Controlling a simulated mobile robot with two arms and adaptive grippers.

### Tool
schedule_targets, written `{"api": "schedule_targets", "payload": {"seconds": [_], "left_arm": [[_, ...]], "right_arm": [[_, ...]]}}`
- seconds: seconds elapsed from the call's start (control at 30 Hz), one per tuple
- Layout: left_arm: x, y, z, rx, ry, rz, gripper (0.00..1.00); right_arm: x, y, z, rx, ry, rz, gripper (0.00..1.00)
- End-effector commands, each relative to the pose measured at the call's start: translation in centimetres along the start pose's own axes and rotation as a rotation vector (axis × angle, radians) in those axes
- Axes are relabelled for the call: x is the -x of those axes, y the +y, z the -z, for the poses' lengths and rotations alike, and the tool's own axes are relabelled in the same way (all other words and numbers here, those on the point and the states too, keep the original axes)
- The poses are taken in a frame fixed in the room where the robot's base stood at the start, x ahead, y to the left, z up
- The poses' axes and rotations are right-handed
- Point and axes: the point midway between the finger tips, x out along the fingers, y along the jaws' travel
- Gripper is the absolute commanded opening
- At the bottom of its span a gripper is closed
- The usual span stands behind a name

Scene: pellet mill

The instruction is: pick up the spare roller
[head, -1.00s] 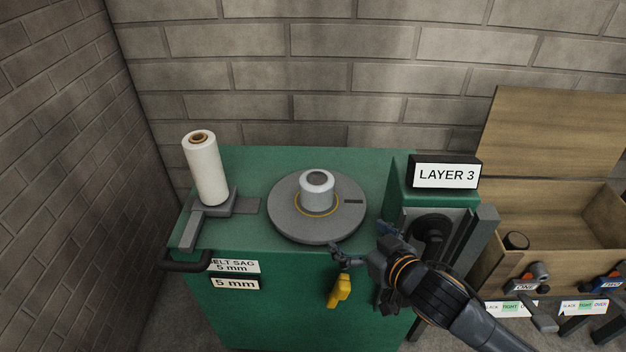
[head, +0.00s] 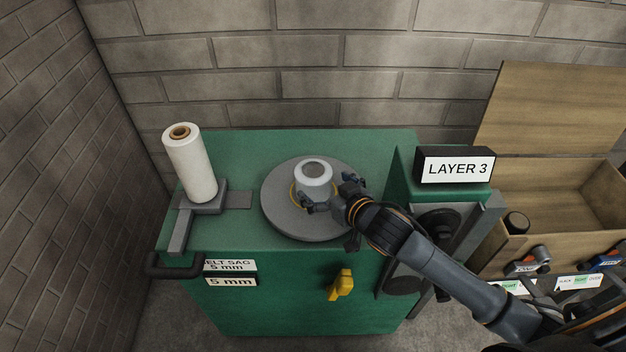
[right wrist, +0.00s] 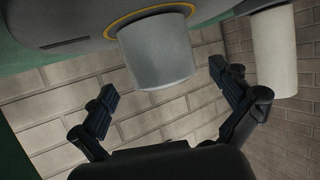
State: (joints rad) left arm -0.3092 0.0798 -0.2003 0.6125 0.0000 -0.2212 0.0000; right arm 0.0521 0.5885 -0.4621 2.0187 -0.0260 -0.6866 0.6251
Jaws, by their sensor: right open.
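A light grey roller (head: 312,178) stands upright on a round grey plate (head: 290,222) on the green machine top. My right gripper (head: 330,194) is at the roller's near right side, its fingers spread. One finger shows in front of the roller and the other at its right. In the right wrist view the roller (right wrist: 158,55) appears between the two open fingers of my gripper (right wrist: 165,92), with visible gaps on both sides. The fingers are not closed on it. My left gripper is not in view.
A white wrapped roll (head: 190,165) stands on a bracket at the left of the green machine (head: 270,300). A LAYER 3 sign (head: 455,167) stands at the right. A yellow handle (head: 341,284) is on the front. An open wooden box (head: 560,215) is at far right.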

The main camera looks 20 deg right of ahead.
Motion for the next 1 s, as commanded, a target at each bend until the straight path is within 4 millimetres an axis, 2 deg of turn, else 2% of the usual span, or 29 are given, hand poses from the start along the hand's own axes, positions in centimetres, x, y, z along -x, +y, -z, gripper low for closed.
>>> {"api": "schedule_targets", "payload": {"seconds": [0.17,0.4,0.5,0.77,1.0], "left_arm": [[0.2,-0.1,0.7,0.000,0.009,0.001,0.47],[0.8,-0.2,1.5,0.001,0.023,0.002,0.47],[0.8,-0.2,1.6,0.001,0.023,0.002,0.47],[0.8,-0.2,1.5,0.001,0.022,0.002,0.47],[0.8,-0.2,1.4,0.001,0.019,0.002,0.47]], "right_arm": [[-1.2,0.0,0.0,-0.001,0.000,-0.001,1.00],[-4.6,0.0,-0.1,0.000,0.001,-0.001,1.00],[-5.4,0.0,-0.3,0.000,-0.001,-0.001,1.00],[-5.7,0.0,-0.3,0.000,0.000,0.001,1.00],[-5.6,0.0,-0.3,0.000,-0.001,0.000,0.53]]}}
